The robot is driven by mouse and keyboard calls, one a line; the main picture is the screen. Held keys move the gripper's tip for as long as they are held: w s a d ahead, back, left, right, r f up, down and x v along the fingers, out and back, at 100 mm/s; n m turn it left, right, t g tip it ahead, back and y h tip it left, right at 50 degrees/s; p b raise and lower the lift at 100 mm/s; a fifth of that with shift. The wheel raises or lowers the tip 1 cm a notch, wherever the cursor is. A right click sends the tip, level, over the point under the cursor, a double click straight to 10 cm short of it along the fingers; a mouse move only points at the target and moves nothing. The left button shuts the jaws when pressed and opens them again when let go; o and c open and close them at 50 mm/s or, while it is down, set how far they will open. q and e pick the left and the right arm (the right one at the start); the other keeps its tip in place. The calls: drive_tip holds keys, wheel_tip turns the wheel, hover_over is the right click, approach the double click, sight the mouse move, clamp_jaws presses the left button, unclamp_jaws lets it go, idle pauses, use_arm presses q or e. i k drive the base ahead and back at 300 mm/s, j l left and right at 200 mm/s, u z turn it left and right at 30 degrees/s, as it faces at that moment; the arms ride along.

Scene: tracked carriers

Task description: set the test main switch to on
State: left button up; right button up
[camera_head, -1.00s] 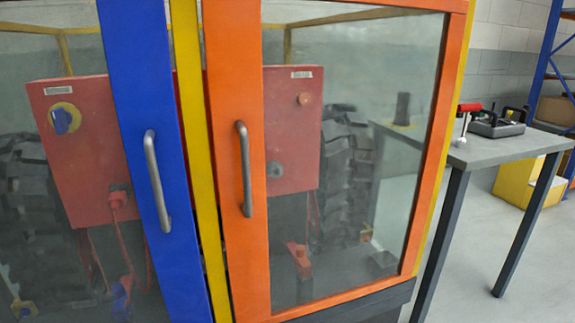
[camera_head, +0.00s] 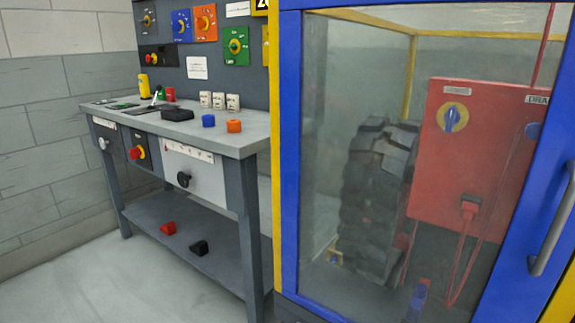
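Several rotary switches are in view, and their labels are too small to read, so I cannot tell which is the test main switch. On the dark board are a grey switch (camera_head: 148,19), a blue plate switch (camera_head: 181,26), an orange plate switch (camera_head: 205,22), a green plate switch (camera_head: 236,46) and a red knob on a black plate (camera_head: 153,58). Another red knob (camera_head: 137,153) is on the bench front. A blue knob on a yellow disc (camera_head: 453,117) is on the red box (camera_head: 480,160) behind the cabinet glass. Neither gripper is in view.
The workbench (camera_head: 262,128) stands left of the glass cabinet (camera_head: 289,160). Its top holds a blue cap (camera_head: 208,121), an orange cap (camera_head: 234,126) and several small blocks. The floor (camera_head: 90,280) in front is clear.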

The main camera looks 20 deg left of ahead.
sight(135, 153)
drive_tip(key=u, duration=0.4)
drive_tip(key=j+u, duration=0.1)
drive_tip(key=u, duration=1.05)
drive_tip(key=i+j, duration=0.05)
